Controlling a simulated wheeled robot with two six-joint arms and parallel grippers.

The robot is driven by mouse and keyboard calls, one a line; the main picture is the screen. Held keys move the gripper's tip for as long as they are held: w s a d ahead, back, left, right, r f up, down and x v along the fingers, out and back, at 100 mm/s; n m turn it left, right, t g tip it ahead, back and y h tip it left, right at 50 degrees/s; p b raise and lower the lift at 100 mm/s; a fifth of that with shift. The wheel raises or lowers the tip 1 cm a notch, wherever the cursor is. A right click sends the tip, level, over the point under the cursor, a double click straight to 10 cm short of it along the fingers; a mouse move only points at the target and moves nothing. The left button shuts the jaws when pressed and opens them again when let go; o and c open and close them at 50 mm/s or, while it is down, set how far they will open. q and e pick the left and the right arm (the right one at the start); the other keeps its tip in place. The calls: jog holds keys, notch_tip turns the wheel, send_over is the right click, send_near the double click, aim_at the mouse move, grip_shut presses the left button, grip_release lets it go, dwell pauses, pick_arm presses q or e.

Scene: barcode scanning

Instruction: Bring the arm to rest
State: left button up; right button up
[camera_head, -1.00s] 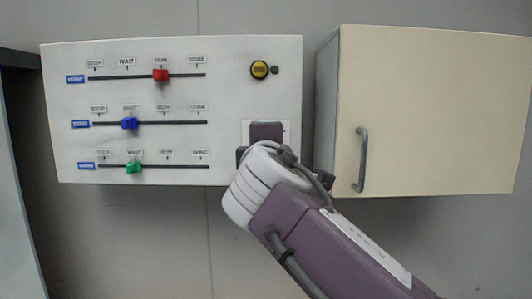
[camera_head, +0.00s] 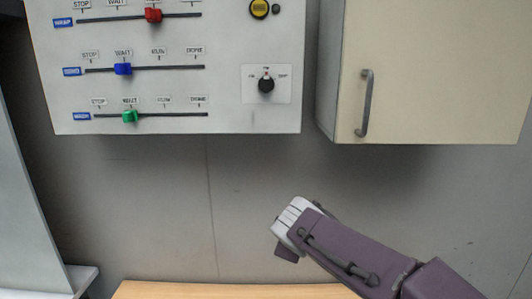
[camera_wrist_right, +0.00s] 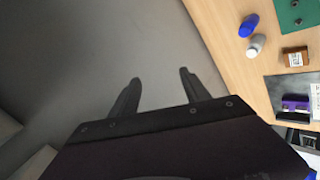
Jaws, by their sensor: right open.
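My right arm comes in from the lower right in the head view. Its gripper (camera_head: 286,252) is below the control panel (camera_head: 225,112), apart from it and partly hidden by the wrist. In the right wrist view its two dark fingers (camera_wrist_right: 158,88) stand apart with nothing between them. The panel has a red slider (camera_head: 153,15), a blue slider (camera_head: 123,68), a green slider (camera_head: 130,116), a yellow button (camera_head: 259,8) and a black knob (camera_head: 266,85). My left gripper is not in view.
A cream cabinet (camera_head: 440,75) with a grey handle (camera_head: 365,103) hangs right of the panel. A wooden table (camera_head: 220,291) lies below. In the wrist view it bears a blue item (camera_wrist_right: 248,26), a white item (camera_wrist_right: 256,45), a small brown box (camera_wrist_right: 295,57) and a green mat (camera_wrist_right: 291,14).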

jog(key=s+d+f+m+g+b, duration=0.1)
jog(key=s+d+f+m+g, duration=0.15)
jog(key=f, duration=0.55)
jog(key=s+d+f+m+g, duration=0.1)
jog(key=s+d+f+m, duration=0.1)
jog(key=s+d+f, duration=0.35)
jog(key=s+d+f+m+g, duration=0.1)
jog(key=s+f+m+g, duration=0.1)
jog(key=s+f+m, duration=0.2)
jog(key=s+d+f+m+g+y+b, duration=0.1)
jog(key=s+d+f+m+g, duration=0.1)
jog(key=s+f+m, duration=0.3)
jog(key=s+f+g, duration=0.1)
jog(key=s+f, duration=0.3)
jog(key=f, duration=0.2)
jog(key=shift+s+d+f, duration=0.15)
jog(key=shift+s+d, duration=0.05)
jog(key=shift+d, duration=0.05)
